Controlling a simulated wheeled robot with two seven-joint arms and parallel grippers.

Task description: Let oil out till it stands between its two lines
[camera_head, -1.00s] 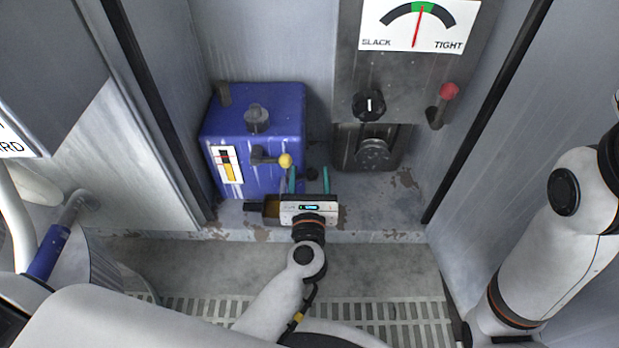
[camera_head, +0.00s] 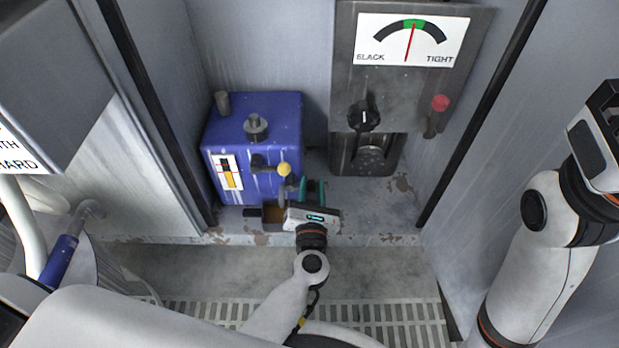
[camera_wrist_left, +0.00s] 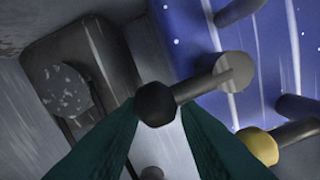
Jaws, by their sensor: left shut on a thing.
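The blue oil tank (camera_head: 253,130) stands at the back left, with a white sight gauge (camera_head: 228,172) on its front. Amber oil shows in the gauge's lower part, with a red and dark part above; its level against the lines is too small to read. A yellow-knobbed lever (camera_head: 284,169) sticks out from the tank front. My left gripper (camera_head: 311,188), with teal fingers, is shut on a black-knobbed lever (camera_wrist_left: 155,103) of the tank. The yellow knob (camera_wrist_left: 258,146) is beside the right finger in the left wrist view. My right gripper (camera_head: 603,112) shows partly; its fingers cannot be made out.
A brownish catch tray (camera_head: 272,216) sits below the tank front, partly behind my left gripper. A grey panel (camera_head: 395,95) with a slack-tight dial, black knob (camera_head: 364,116) and red-tipped lever (camera_head: 440,103) stands to the right. Cabinet walls close in both sides.

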